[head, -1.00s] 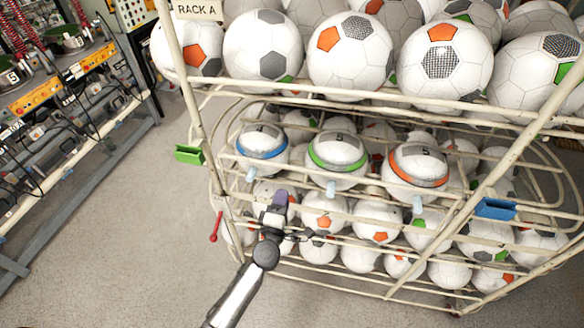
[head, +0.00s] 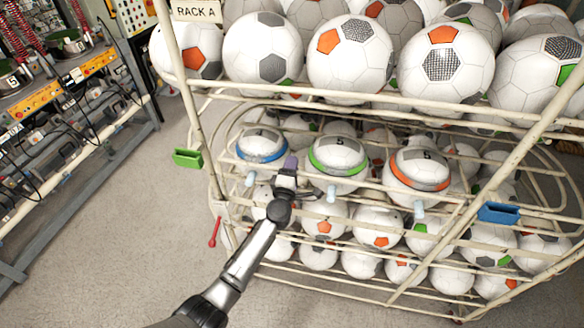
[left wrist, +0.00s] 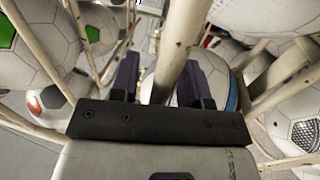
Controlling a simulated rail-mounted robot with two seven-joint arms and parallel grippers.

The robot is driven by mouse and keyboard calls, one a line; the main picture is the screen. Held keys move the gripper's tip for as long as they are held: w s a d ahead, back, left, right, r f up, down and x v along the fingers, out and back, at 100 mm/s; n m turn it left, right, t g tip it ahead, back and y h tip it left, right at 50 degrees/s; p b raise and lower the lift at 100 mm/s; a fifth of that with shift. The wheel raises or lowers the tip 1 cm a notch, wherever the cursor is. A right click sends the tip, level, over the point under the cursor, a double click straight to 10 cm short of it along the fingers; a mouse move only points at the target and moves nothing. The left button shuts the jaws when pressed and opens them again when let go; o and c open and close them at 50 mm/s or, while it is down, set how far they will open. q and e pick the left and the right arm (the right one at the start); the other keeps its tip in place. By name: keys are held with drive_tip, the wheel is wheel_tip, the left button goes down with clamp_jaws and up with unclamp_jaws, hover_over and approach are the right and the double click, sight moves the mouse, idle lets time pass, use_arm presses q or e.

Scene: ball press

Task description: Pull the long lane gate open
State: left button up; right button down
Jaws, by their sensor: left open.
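The cream wire rack labelled Rack A (head: 197,10) holds the balls behind cream rails. No part is marked as the long lane gate, so I cannot tell which piece it is. My left gripper (head: 290,165) is in front of the rack, between the blue-banded ball (head: 262,144) and the green-banded ball (head: 338,155). In the left wrist view my gripper (left wrist: 163,82) is open, with a thick cream bar (left wrist: 183,35) seen between its dark fingers. I cannot tell whether they touch it. My right gripper is out of view.
A green handle (head: 188,158) and a red lever (head: 215,232) are at the rack's left side. A blue handle (head: 498,212) is at the right front. An orange-banded ball (head: 419,170) sits to the right. The grey floor (head: 110,225) at left is clear.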

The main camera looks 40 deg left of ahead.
use_arm(q)
drive_tip(key=shift+c, duration=0.4)
clamp_jaws()
